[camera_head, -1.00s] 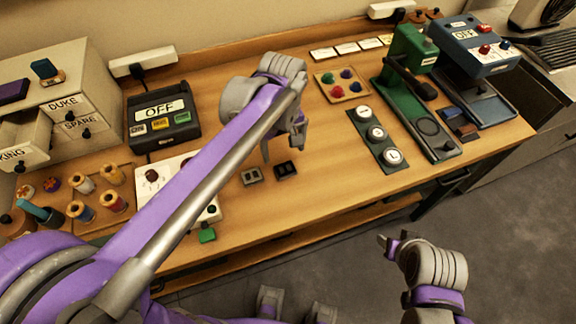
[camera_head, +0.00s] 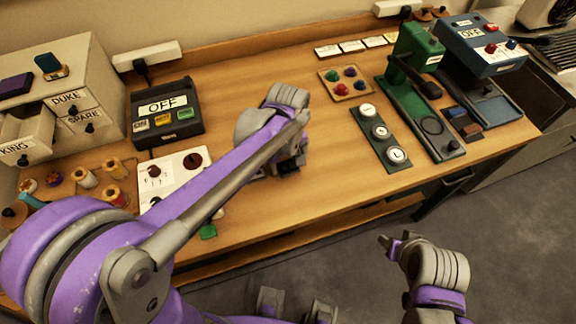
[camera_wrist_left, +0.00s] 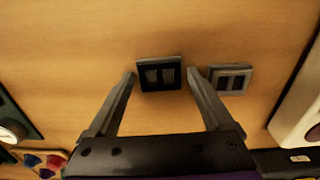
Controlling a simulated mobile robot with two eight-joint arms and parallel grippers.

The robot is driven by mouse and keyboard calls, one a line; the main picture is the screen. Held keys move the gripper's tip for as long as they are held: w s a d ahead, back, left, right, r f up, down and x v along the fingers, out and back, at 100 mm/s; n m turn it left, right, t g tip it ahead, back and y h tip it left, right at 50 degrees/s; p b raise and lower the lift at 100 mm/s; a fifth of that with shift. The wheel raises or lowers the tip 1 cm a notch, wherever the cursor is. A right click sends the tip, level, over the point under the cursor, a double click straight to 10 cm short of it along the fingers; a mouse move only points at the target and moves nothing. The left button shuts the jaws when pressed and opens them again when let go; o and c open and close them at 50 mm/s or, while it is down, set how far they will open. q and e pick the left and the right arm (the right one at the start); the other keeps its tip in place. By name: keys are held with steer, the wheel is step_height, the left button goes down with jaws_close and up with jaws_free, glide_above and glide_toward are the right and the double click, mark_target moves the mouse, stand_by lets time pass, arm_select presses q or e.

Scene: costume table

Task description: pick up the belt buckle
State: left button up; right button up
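Two buckles lie flat on the wooden table. The black buckle (camera_wrist_left: 147,75) has two slots and shows between my left fingertips in the left wrist view. The grey buckle (camera_wrist_left: 231,80) lies beside it, just outside the right-hand finger. My left gripper (camera_wrist_left: 161,76) is open, with its fingers either side of the black buckle; I cannot tell whether they touch it. In the head view my left gripper (camera_head: 290,160) is low over the table and largely hides the buckles. My right gripper (camera_head: 390,243) is off the table's front edge, its opening unclear.
A white dial panel (camera_head: 180,178) stands left of my left gripper. A dark strip of round white buttons (camera_head: 381,131) and a green press (camera_head: 425,100) stand to the right. A tray of coloured pieces (camera_head: 346,84) is behind. Bare tabletop (camera_head: 325,190) lies in front.

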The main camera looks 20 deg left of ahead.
arm_select(q)
steer(key=c, duration=1.1)
steer(key=shift+o, duration=0.2)
steer(key=shift+r, duration=0.15)
